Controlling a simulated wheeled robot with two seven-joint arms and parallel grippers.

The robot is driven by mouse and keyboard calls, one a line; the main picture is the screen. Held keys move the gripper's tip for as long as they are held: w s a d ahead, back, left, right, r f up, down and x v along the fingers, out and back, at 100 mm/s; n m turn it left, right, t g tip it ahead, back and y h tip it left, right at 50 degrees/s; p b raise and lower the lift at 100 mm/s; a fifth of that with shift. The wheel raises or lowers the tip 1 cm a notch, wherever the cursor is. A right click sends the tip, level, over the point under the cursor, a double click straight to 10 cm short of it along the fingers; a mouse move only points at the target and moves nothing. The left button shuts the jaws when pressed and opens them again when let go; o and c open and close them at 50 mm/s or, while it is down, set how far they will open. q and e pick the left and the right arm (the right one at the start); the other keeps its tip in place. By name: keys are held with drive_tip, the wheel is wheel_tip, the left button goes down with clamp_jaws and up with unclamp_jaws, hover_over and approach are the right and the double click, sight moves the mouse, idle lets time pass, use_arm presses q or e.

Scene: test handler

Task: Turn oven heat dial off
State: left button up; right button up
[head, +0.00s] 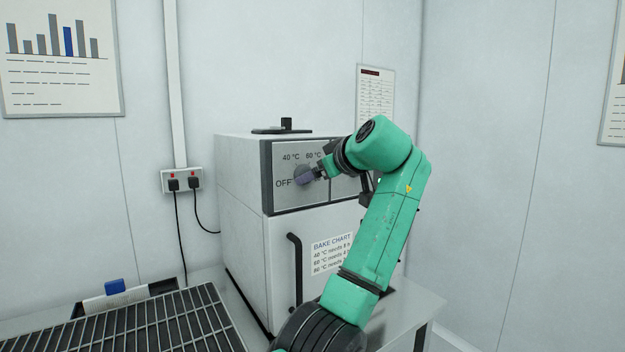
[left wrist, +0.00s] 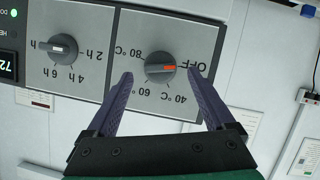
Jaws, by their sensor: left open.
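The oven (head: 245,190) is a white box with a grey control panel. My left gripper (left wrist: 160,73) is open, with one dark finger on each side of the dial in the picture. In the head view the gripper (head: 306,177) is at the panel and partly covers the dial. I cannot tell whether the fingers touch it. My right gripper is out of view.
A timer dial (left wrist: 57,48) with hour labels sits beside the heat dial. A black door handle (head: 295,270) and a bake chart (head: 331,253) are below the panel. A wire rack (head: 150,325) lies at lower left. My arm covers the oven's right side.

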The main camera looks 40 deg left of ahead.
use_arm(q)
drive_tip(key=b+v, duration=0.1)
drive_tip(key=v, duration=1)
drive_tip(key=shift+d, duration=0.3)
drive_tip(key=shift+s+r, duration=0.1)
drive_tip(key=shift+s, duration=0.05)
